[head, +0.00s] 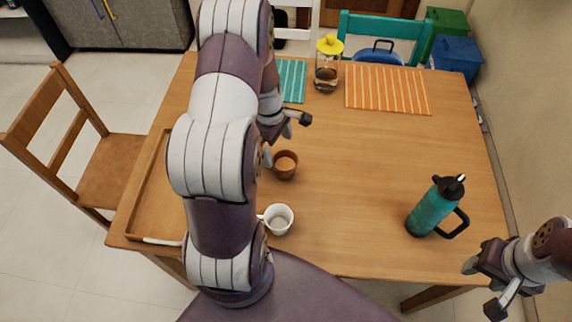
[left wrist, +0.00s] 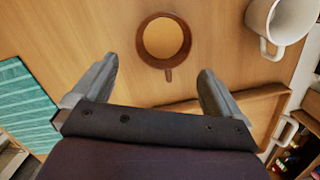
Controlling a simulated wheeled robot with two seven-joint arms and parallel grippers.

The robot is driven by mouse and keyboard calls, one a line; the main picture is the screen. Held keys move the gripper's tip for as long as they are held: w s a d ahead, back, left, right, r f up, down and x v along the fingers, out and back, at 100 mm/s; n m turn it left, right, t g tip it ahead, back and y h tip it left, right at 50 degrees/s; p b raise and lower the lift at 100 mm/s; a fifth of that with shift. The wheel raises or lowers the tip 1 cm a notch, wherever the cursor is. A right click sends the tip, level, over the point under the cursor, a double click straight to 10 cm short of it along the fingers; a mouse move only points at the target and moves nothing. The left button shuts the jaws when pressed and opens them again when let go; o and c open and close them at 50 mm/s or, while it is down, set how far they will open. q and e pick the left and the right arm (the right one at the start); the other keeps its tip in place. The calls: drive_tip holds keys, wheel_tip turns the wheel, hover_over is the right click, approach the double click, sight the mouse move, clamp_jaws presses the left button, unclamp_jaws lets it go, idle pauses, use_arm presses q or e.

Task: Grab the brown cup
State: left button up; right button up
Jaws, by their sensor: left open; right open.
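The brown cup (head: 286,165) stands on the wooden table, just right of my left arm in the head view. In the left wrist view the brown cup (left wrist: 165,42) shows from above, its handle pointing toward my gripper. My left gripper (head: 284,141) is open and empty, close to the cup on its far side in the head view. In the left wrist view the left gripper's fingers (left wrist: 155,80) are spread wide, with the cup ahead of the gap between them. My right gripper (head: 483,286) is open and empty off the table's front right corner.
A white mug (head: 279,220) stands near the brown cup. A teal bottle (head: 432,207) stands at right, a jar with yellow lid (head: 327,65) at the back. A wooden tray (head: 146,206) lies left, partly behind my arm. Striped placemats (head: 386,90) lie at the back. The table's middle is clear.

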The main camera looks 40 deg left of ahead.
sight(280, 158)
use_arm(q)
drive_tip(key=f, duration=0.2)
drive_tip(key=d+f, duration=0.1)
drive_tip(key=f, duration=0.2)
drive_tip(key=shift+s+d, duration=0.1)
drive_tip(key=shift+w+f, duration=0.2)
drive_tip(key=shift+f, duration=0.15)
drive_tip(key=shift+s, duration=0.1)
drive_tip(key=c, duration=0.4)
drive_tip(key=shift+r, duration=0.1)
drive_tip(key=c, duration=0.7)
